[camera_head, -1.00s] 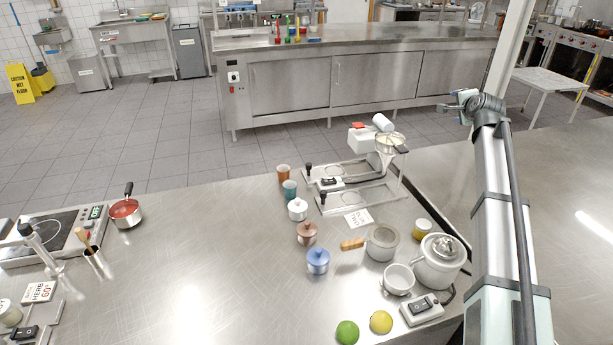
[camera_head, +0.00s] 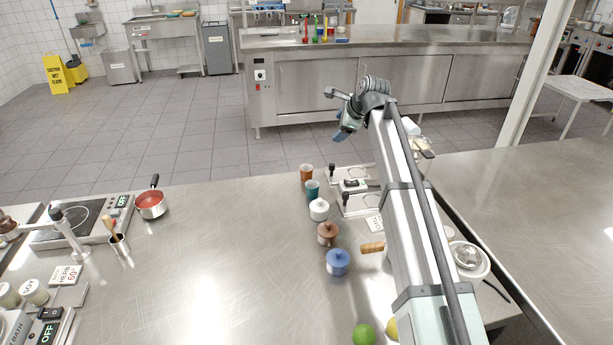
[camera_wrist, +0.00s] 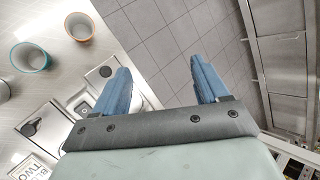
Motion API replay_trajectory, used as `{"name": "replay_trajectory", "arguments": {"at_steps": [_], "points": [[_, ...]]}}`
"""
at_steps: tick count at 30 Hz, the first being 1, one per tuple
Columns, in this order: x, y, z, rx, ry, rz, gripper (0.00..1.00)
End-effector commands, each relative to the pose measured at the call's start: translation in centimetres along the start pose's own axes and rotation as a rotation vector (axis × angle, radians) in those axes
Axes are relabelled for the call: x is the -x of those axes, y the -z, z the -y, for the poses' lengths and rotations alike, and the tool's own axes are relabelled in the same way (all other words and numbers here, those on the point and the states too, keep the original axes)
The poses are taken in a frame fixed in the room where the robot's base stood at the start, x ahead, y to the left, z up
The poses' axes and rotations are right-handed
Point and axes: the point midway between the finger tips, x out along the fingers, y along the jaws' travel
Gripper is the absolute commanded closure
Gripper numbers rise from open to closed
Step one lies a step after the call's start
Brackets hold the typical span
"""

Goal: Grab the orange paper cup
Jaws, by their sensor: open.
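The orange paper cup (camera_head: 306,173) stands upright on the steel counter near its far edge, at the back end of a row of cups and lidded pots. In the wrist view it shows as an orange-rimmed cup (camera_wrist: 80,27) at the upper left, open side up. My gripper (camera_head: 340,138) is in the air beyond the counter's far edge, to the right of the cup and higher than it. In the wrist view its blue fingers (camera_wrist: 160,80) are spread apart with nothing between them, and the cup lies outside them to the left.
A teal cup (camera_head: 312,189) stands just in front of the orange cup. A white pot (camera_head: 319,209), a brown pot (camera_head: 327,233) and a blue pot (camera_head: 338,261) follow nearer. A metal stand (camera_head: 358,202) is close on the right.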

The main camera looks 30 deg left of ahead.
Motion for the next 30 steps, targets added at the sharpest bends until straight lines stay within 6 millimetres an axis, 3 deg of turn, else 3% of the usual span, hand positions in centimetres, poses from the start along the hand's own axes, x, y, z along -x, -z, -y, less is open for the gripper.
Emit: {"name": "replay_trajectory", "arguments": {"at_steps": [4, 12, 20, 30], "points": [[-1.0, -2.6, -2.2, -0.105, -0.239, 0.008, 0.26], [0.1, -4.5, -4.6, -0.194, -0.502, -0.021, 0.26], [-0.3, -4.8, -5.7, -0.207, -0.547, -0.029, 0.26], [-4.9, -4.9, -8.4, -0.206, -0.546, -0.029, 0.26]]}}
